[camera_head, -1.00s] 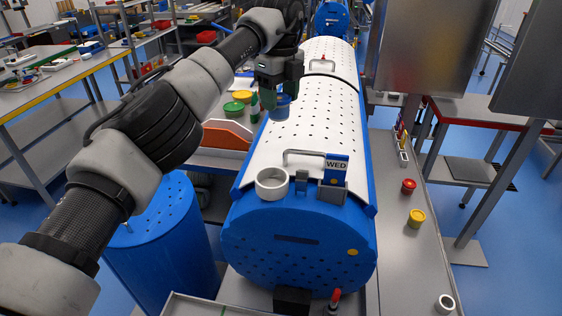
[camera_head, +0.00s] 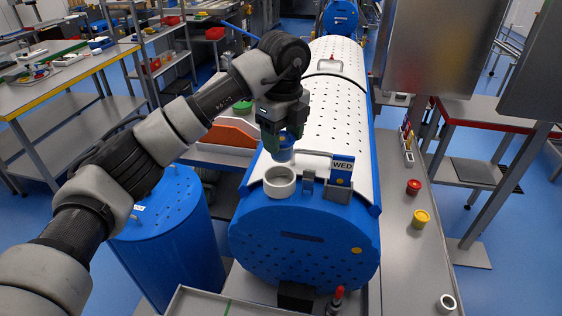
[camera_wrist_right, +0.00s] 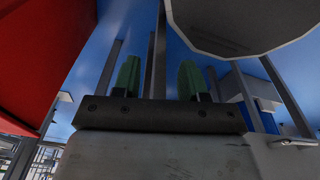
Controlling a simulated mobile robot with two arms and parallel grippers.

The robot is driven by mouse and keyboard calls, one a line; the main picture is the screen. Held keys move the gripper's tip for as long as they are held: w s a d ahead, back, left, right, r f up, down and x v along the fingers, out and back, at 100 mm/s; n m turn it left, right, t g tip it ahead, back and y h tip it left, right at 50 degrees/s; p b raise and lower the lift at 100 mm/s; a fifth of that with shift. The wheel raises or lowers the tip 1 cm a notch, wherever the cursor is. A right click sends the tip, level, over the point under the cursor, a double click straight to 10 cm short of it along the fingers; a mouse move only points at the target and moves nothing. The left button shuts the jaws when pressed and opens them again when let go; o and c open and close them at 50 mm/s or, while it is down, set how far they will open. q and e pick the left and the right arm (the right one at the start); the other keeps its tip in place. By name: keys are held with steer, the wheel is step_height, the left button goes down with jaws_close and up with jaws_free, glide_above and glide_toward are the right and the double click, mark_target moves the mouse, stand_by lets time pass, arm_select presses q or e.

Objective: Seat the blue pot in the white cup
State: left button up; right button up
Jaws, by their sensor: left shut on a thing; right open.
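The white cup (camera_head: 280,182) is fixed on the near upper end of the blue drum, open side up. The blue pot (camera_head: 284,150) is held upright in my left gripper (camera_head: 284,138), which is shut on it. The pot is just above and behind the cup's rim in the head view; I see no clear contact. The gripper hides the pot's top. My right gripper (camera_wrist_right: 160,80) shows only in the right wrist view, open, its two green fingers apart with nothing between them.
The blue drum (camera_head: 300,245) with a white perforated lid (camera_head: 335,105) fills the middle. A WED sign (camera_head: 342,170) and metal handle stand right of the cup. A red pot (camera_head: 413,187) and yellow pot (camera_head: 420,218) stand on the grey surface at right.

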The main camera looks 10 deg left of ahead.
mark_target(281, 152)
arm_select(q)
steer(key=shift+s+f+p, duration=0.2)
steer(key=shift+s+f, duration=0.1)
steer(key=shift+s, duration=0.25)
steer(key=shift+s+f+p, duration=0.15)
steer(key=shift+s+f, duration=0.1)
steer(key=shift+s, duration=0.25)
steer(key=shift+s+d+f, duration=0.1)
steer(key=shift+s+f, duration=0.3)
step_height(281, 152, down, 3)
steer(key=shift+f+p, duration=0.1)
steer(key=shift+p, duration=1.05)
steer(key=shift+f, duration=0.35)
arm_select(e)
steer(key=r, duration=0.1)
steer(key=s+r, duration=0.1)
steer(key=r, duration=0.1)
steer(key=shift+s+r, duration=0.15)
steer(key=shift+s, duration=0.05)
steer(key=shift+d, duration=0.1)
arm_select(q)
steer(key=o, duration=0.5)
steer(key=shift+f, duration=0.15)
steer(key=o, duration=0.4)
